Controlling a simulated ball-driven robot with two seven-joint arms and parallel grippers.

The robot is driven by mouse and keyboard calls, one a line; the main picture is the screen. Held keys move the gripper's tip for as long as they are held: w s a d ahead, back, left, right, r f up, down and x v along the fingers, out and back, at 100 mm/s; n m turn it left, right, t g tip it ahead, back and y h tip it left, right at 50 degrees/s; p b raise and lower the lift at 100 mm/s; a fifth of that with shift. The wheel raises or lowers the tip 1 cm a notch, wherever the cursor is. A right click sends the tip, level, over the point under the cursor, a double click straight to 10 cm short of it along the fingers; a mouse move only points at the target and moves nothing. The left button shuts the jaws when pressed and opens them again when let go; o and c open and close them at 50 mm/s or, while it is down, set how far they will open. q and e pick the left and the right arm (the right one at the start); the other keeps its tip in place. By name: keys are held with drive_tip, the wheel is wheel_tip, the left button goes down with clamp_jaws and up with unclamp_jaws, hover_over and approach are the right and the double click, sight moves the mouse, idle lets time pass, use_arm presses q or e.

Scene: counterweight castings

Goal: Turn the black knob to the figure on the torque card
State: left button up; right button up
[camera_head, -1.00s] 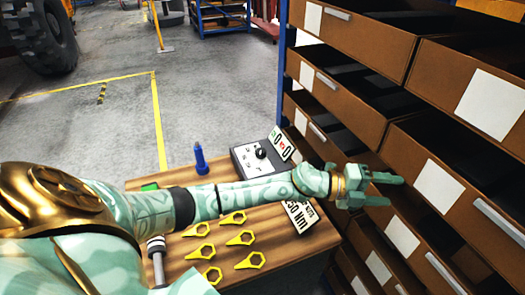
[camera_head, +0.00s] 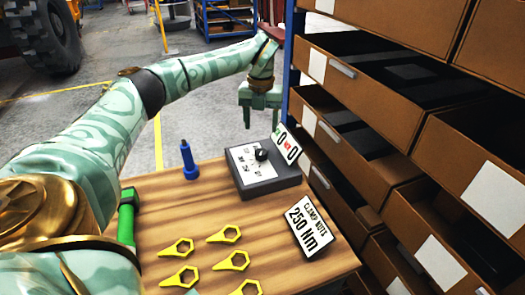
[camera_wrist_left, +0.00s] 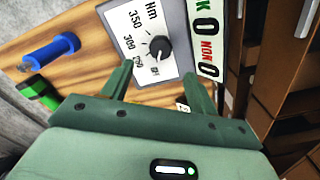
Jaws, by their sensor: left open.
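The black knob (camera_head: 262,154) sits on the white face of a grey box (camera_head: 268,178) at the back of the wooden bench. In the left wrist view the knob (camera_wrist_left: 159,47) is surrounded by figures including 300 and 350 and the mark Nm; I cannot tell which figure it points at. The torque card (camera_head: 310,229) reads "CLAMP NOTE 250 Nm" and leans at the bench's right. My left gripper (camera_head: 262,122) is open and empty, above and behind the box, fingers pointing down. In the wrist view its fingers (camera_wrist_left: 172,75) frame the box's edge, apart from the knob.
A sign with two zeros (camera_head: 286,146) stands on the box's right. A blue pointed tool (camera_head: 189,163) stands left of it. Brown drawers (camera_head: 345,148) crowd the right side.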

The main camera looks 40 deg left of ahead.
sight(261, 151)
use_arm(q)
wheel_tip(261, 151, down, 9)
drive_tip(key=shift+f+b, duration=0.15)
drive_tip(key=shift+b, duration=0.9)
drive_tip(key=c, duration=1)
